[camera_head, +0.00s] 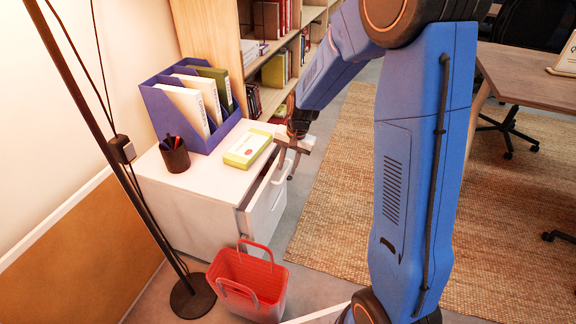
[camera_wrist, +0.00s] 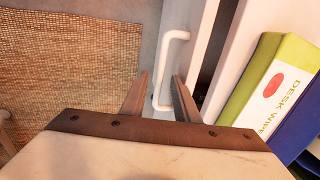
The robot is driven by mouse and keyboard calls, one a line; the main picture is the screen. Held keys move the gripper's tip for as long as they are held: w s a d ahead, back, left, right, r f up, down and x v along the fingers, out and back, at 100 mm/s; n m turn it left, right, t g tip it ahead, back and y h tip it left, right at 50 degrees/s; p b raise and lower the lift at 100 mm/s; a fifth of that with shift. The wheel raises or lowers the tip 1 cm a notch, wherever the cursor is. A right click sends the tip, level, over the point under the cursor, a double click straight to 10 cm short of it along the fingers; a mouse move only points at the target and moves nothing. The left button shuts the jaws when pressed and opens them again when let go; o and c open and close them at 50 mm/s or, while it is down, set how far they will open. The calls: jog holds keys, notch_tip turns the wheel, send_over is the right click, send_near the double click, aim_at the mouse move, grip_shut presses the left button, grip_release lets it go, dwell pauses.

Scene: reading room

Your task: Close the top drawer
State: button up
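The top drawer (camera_head: 262,198) of the white cabinet (camera_head: 190,208) stands partly open, with a dark gap behind its front. Its front also shows in the wrist view (camera_wrist: 203,32), with a white bar handle (camera_wrist: 161,70). My gripper (camera_head: 291,167) is at the drawer's front, by the handle. In the wrist view its two dark fingers (camera_wrist: 161,88) are apart, one on each side of the handle's near end. I cannot tell whether either finger touches the handle. The inside of the drawer is mostly hidden.
A desk wipes box (camera_head: 248,148), a pen cup (camera_head: 175,154) and a blue file holder (camera_head: 198,115) stand on the cabinet. A red basket (camera_head: 248,285) is on the floor before it. A lamp pole (camera_head: 110,150) rises at left.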

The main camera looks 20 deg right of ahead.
aim_at(276, 163)
grip_shut()
jog(key=shift+w+a+r, duration=0.1)
jog(key=shift+w+a, duration=0.55)
jog(key=shift+a, duration=0.2)
jog(key=shift+w+a, duration=0.65)
jog(key=shift+a, duration=0.2)
grip_release()
jog(key=shift+a, duration=0.1)
notch_tip(276, 163, up, 17)
jog(key=s+d, duration=0.1)
jog(key=d, duration=0.1)
jog(key=shift+s+d, duration=0.35)
jog(key=shift+s, duration=0.05)
